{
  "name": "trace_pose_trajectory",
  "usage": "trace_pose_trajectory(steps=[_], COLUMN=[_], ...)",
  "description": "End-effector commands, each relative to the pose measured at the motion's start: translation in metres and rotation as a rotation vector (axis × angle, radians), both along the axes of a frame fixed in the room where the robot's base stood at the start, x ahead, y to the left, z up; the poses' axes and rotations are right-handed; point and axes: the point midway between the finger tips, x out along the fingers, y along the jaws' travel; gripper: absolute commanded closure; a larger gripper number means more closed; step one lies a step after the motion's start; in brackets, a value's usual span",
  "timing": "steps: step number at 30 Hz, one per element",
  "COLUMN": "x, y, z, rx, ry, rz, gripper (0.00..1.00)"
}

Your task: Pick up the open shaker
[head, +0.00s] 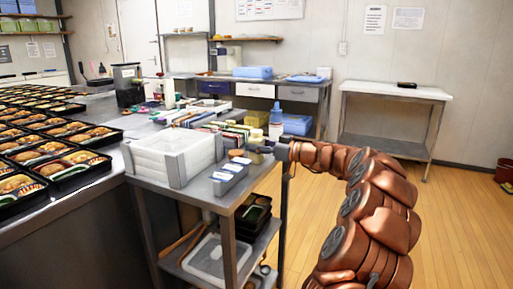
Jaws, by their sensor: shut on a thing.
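My gripper (262,148) reaches in from the right, over the right rear part of the grey side cart. It is shut on a small pale item (255,136) that looks like the shaker. It is too small here to tell whether its top is open, or whether its base touches the cart. The fingers and the arm's end hide part of it.
A bottle with a blue top (276,116) stands just behind my gripper. Filled bento trays (88,170) cover the left counter.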

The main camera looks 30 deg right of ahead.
Motion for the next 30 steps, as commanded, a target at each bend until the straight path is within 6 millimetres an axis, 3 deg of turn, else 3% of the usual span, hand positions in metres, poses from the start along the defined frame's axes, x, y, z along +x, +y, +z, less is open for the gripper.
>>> trace_pose_trajectory(steps=[8,18,30], x=[0.0,0.0,0.001], y=[0.0,0.001,0.0], z=[0.03,0.119,0.2], rx=[-0.004,-0.007,-0.003], ry=[-0.005,-0.006,-0.001], rz=[-0.001,0.0,-0.001], gripper=[0.9,0.9,0.9])
